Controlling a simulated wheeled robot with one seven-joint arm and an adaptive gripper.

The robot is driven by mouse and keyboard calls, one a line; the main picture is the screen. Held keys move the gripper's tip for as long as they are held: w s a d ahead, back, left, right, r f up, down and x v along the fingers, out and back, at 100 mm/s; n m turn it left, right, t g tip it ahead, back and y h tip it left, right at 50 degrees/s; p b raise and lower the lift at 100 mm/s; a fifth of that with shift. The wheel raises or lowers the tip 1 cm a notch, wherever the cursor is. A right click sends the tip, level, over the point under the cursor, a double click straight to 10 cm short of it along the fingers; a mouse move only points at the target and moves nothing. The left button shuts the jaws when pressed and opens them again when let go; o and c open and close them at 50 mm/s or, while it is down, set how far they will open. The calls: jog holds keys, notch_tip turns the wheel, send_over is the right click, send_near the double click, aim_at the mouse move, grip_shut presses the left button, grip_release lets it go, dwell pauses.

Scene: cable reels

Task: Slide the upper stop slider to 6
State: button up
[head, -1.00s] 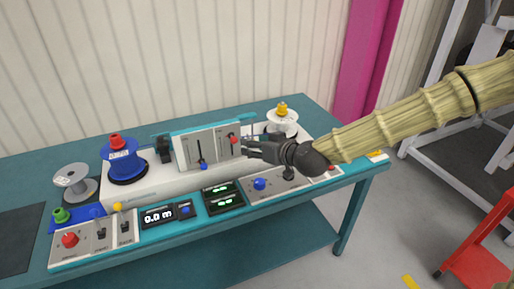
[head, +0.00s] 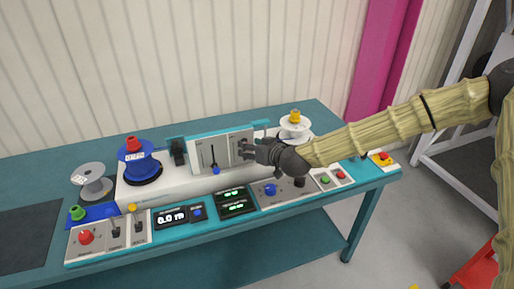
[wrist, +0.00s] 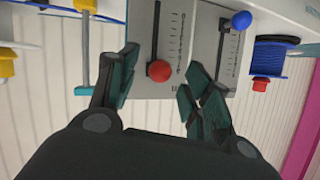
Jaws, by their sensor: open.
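The slider panel (head: 206,156) stands tilted on the machine at the back of the bench. It has two upright slots with scales. One slider has a blue knob (head: 216,170), low in its slot; it also shows in the wrist view (wrist: 241,20). The other has a red knob (wrist: 159,71), near the slot end by the lower edge of the wrist picture. My gripper (head: 246,149) covers the red knob in the head view. In the wrist view my gripper (wrist: 163,72) is open, its fingers on either side of the red knob with gaps. Scale numbers and labels are unreadable.
A blue reel (head: 139,164) sits left of the panel and a white reel (head: 294,128) right of it. Control boxes with knobs, buttons and a display (head: 171,217) line the bench's front edge. A grey spool (head: 92,181) stands at the left.

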jog(key=shift+w+a+f, duration=0.2)
jog(key=shift+w+a, duration=0.05)
jog(key=shift+w, duration=0.1)
jog(key=shift+c, duration=0.5)
grip_shut()
jog(key=c, duration=0.6)
grip_release()
jog(key=c, duration=1.4)
grip_release()
jog(key=c, duration=1)
grip_release()
jog(key=shift+f, duration=0.1)
